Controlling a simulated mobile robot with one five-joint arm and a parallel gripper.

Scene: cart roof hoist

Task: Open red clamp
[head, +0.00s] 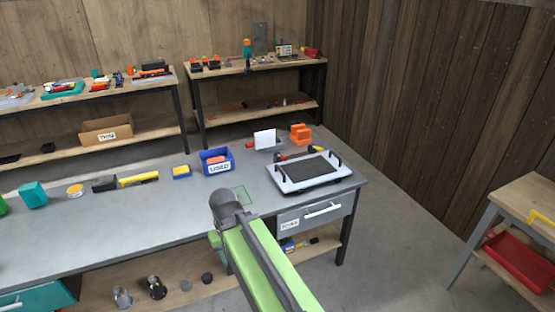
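On the grey bench (130,215), a white panel (325,179) with a dark top and black handles lies near the right end. Small red parts show at its back edge, one red piece (282,157) at its back left corner. They are too small to tell whether one is the red clamp, or whether a clamp is open or shut. My green arm reaches up from the bottom middle to a dark grey joint in front of the bench. I cannot make out my gripper or its fingers.
A blue bin (217,167) marked USED, a yellow-and-blue box (181,172), a white card (265,138) and an orange block (300,133) stand on the bench. A drawer (315,213) is below the panel. A side table with a red tray (520,262) stands right, past open floor.

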